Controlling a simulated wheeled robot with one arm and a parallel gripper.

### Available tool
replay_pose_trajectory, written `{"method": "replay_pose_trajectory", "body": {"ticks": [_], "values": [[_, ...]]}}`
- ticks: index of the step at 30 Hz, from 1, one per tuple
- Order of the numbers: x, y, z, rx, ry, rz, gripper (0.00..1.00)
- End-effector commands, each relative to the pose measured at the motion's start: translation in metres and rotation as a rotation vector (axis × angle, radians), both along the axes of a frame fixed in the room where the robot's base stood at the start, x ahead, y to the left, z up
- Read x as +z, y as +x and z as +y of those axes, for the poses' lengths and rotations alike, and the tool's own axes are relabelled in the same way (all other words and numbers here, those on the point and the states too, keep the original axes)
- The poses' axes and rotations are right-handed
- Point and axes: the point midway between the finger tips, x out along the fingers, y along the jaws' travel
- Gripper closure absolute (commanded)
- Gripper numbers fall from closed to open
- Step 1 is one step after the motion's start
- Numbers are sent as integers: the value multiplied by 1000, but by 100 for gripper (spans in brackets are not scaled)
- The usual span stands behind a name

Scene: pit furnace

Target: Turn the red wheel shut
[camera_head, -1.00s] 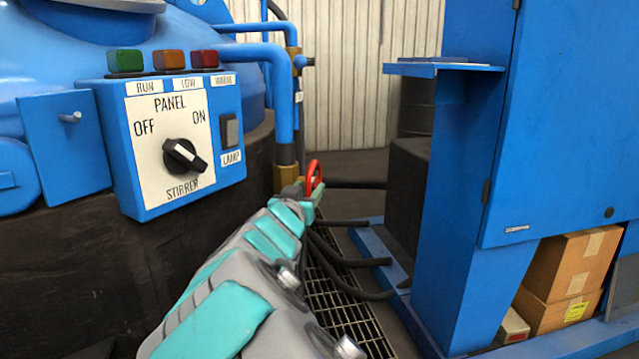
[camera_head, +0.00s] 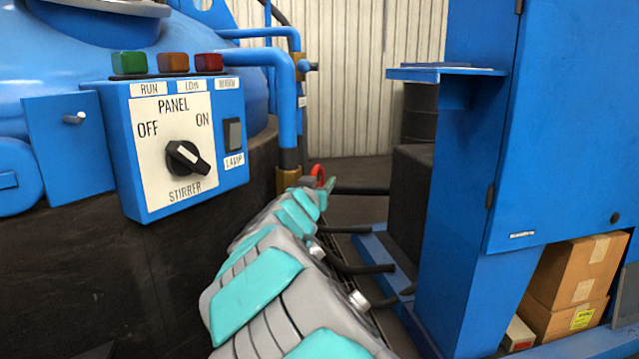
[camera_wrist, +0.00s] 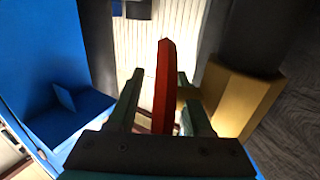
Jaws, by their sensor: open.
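The red wheel (camera_head: 318,175) shows as a small red piece at the brass fitting (camera_head: 288,180) on the blue pipe, mostly hidden behind my arm in the head view. In the wrist view the red wheel (camera_wrist: 164,85) is seen edge-on and stands upright between the two fingers of my gripper (camera_wrist: 158,100). The fingers are open, with a gap visible on the left of the rim and a narrower one on the right. The brass fitting (camera_wrist: 235,100) is just right of the right finger. In the head view my fingertips are largely hidden by the arm.
A blue control panel (camera_head: 175,145) with a black knob stands left of my arm. A blue cabinet (camera_head: 560,120) with a small shelf (camera_head: 445,72) is on the right, with cardboard boxes (camera_head: 570,280) below. Black hoses (camera_head: 350,265) run over the floor near my arm.

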Motion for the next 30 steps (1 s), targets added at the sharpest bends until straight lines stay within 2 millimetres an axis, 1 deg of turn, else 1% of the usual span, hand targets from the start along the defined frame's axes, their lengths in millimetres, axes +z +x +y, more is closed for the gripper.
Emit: {"method": "replay_pose_trajectory", "body": {"ticks": [2,3,16,30], "values": [[0,0,0,0,0,0,50],[0,0,0,0,0,0,52],[0,0,0,1,1,0,100],[1,0,1,1,2,3,100]]}}
